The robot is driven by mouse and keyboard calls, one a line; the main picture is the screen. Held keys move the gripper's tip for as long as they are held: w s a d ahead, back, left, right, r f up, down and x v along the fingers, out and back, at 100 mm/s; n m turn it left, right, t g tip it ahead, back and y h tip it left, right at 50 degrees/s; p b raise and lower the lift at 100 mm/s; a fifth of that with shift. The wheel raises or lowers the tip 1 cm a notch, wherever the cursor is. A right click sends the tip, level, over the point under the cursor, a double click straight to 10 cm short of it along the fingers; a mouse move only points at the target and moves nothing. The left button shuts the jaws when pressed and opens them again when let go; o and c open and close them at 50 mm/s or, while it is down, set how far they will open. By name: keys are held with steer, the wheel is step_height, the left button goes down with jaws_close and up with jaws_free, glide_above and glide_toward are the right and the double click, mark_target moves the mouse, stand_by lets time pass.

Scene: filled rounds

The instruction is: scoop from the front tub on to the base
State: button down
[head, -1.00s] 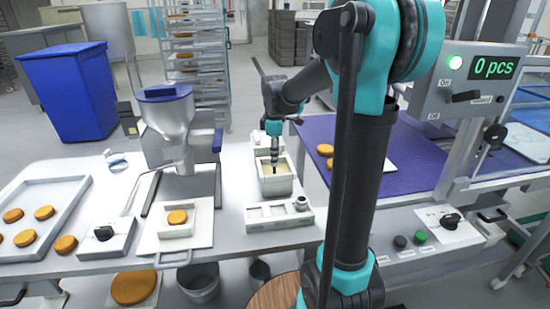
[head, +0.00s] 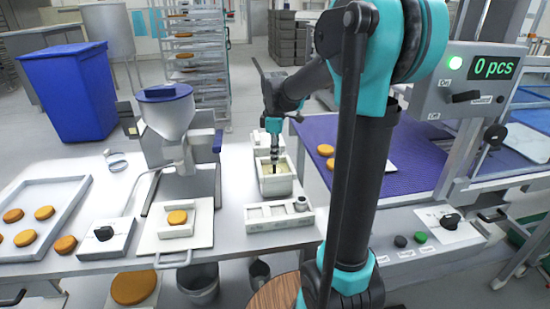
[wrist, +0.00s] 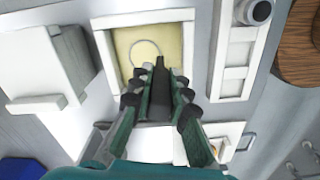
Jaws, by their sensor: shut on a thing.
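The front tub (head: 262,187) is a pale rectangular container with yellowish filling, on the bench in the middle of the head view. It also shows at the top of the wrist view (wrist: 145,14). My gripper (head: 274,150) is above it, pointing down, shut on the dark handle of the scoop (wrist: 160,82). A thin pale ring (wrist: 146,42) shows against the filling; I cannot tell whether it is the scoop's rim or a mark. The fingers hide part of the tub. The base (head: 177,217) is a round orange-brown piece in a pale holder, left of the tub.
A second tub (head: 267,138) stands behind the front one. A pale compartment tray (head: 278,224) lies in front. A hopper machine (head: 167,115) stands left, behind the base. A tray of rounds (head: 75,192) is far left. The purple belt (head: 410,178) is at right.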

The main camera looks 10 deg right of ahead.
steer(key=shift+r, duration=4.05)
steer(key=shift+s, duration=0.1)
